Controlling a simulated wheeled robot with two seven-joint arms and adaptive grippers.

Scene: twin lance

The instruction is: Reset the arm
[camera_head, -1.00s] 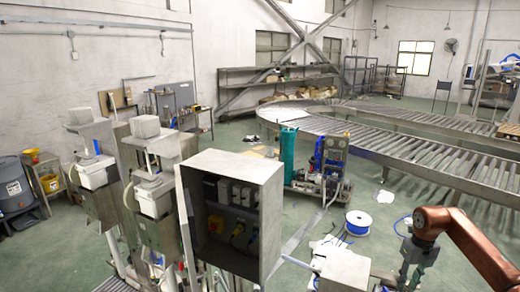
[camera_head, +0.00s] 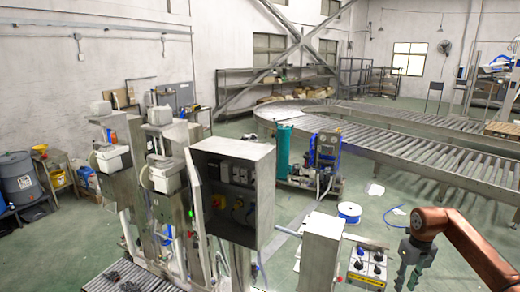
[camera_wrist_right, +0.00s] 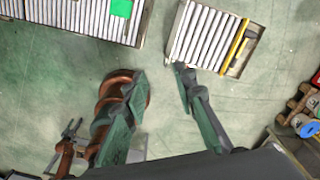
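My right gripper (camera_head: 408,272) hangs at the lower right of the head view, at the end of a copper-coloured arm. In the right wrist view its two green-grey fingers (camera_wrist_right: 160,90) stand apart with bare green floor between their tips, so it is open and empty. Copper-coloured arm parts of mine show behind and beside the left finger there.
A grey electrical cabinet (camera_head: 235,150) stands open in the middle. A push-button box (camera_head: 367,268) is close to the left of my right gripper. A roller conveyor (camera_head: 420,150) curves behind. A white spool (camera_head: 349,212) lies on the floor.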

